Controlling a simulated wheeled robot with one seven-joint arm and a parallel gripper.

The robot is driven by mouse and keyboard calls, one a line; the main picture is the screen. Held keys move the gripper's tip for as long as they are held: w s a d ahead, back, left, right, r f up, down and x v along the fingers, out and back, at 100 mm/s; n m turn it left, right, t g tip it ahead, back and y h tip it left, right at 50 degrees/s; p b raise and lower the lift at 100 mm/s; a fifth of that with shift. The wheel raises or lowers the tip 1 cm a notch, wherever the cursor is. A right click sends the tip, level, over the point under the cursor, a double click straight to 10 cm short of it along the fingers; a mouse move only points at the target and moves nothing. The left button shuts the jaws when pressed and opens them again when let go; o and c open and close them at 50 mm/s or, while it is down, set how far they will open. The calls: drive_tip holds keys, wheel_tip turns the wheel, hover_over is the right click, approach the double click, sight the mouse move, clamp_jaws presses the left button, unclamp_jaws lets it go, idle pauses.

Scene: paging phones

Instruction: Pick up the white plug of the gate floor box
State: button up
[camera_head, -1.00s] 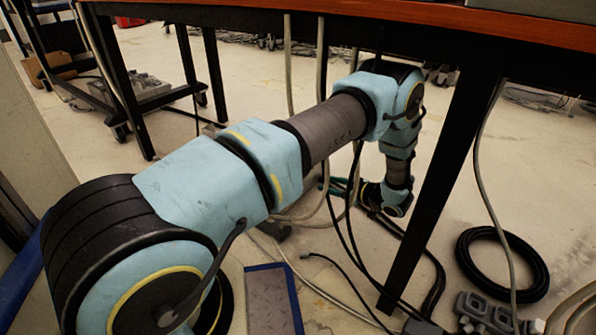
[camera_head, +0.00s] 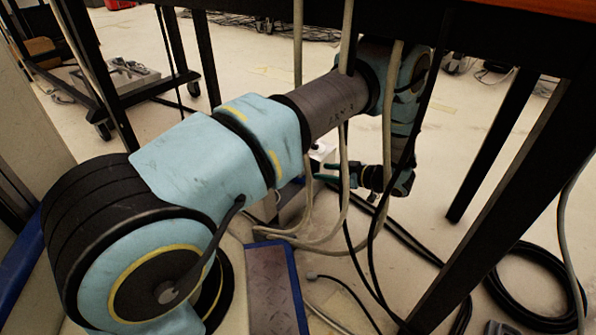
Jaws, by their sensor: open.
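My gripper (camera_head: 326,177) is low under the table, at the end of my bent arm, pointing left. It is open, and cables and my arm partly cover it. A small white object (camera_head: 322,152) shows just above the fingers, beside my forearm. I cannot tell whether it is the white plug, or whether the gripper touches it. A grey shape (camera_head: 268,206) on the floor below my forearm may be part of the floor box; most of it is hidden. No plug can be made out for certain.
Pale cables (camera_head: 346,120) and black cables hang from the table close around my arm. A black table leg (camera_head: 500,190) slants at the right. A coiled black hose (camera_head: 540,275) lies at the lower right. A blue-edged grey panel (camera_head: 272,285) stands at the bottom centre.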

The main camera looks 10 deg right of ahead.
sight(304, 169)
drive_tip(key=b+x, duration=0.1)
drive_tip(key=x, duration=0.3)
drive_tip(key=b+x, duration=0.4)
drive_tip(key=x, duration=0.1)
drive_tip(key=shift+a+r, duration=0.1)
drive_tip(key=shift+a, duration=0.15)
drive_tip(key=shift+r, duration=0.1)
clamp_jaws()
